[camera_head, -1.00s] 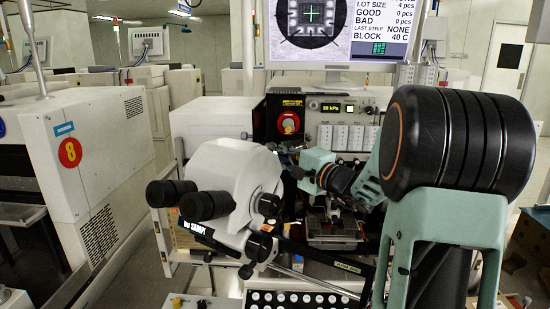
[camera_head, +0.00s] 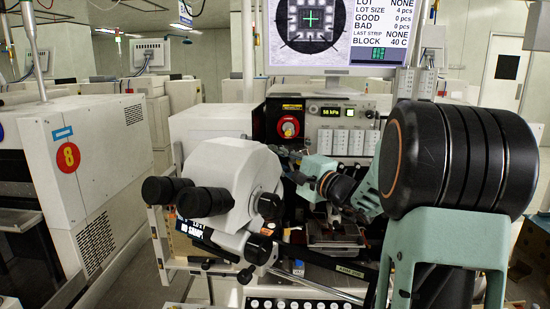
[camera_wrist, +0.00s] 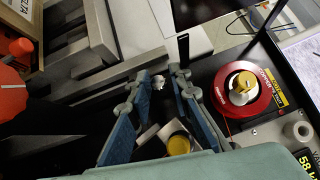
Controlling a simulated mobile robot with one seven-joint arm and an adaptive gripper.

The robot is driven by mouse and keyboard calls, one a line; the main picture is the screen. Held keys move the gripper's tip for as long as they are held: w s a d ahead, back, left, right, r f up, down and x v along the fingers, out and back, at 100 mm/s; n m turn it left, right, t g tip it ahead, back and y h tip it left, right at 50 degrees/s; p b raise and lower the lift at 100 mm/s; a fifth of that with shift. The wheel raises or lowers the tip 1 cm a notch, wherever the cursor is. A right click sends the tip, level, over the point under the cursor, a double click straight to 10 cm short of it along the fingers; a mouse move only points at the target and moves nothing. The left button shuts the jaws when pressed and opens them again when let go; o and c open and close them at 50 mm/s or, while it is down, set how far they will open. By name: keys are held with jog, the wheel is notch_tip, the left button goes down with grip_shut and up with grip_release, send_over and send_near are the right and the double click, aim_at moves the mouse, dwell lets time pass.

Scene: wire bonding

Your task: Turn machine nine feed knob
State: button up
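My gripper (camera_wrist: 160,76) shows in the wrist view as two blue-padded fingers standing apart, with nothing held between them. A yellow-capped round part (camera_wrist: 179,143) shows low in that view, beside the right finger; I cannot tell whether it is the feed knob. A red disc with a yellow-and-white knob (camera_wrist: 243,88) is on the black panel right of the fingers, apart from them. The red disc also shows in the head view (camera_head: 288,127) on the machine's front panel. In the head view my gripper is small and dark near the panel, its fingers unclear.
A white microscope head with black eyepieces (camera_head: 218,190) stands left of my arm. A pressure display (camera_head: 331,112) and a monitor (camera_head: 340,72) are behind it. A neighbouring machine marked 8 (camera_head: 110,150) is at left. A red-orange part (camera_wrist: 12,90) is at the wrist view's left edge.

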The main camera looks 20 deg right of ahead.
jog(key=v, duration=1.2)
jog(key=shift+o, duration=0.2)
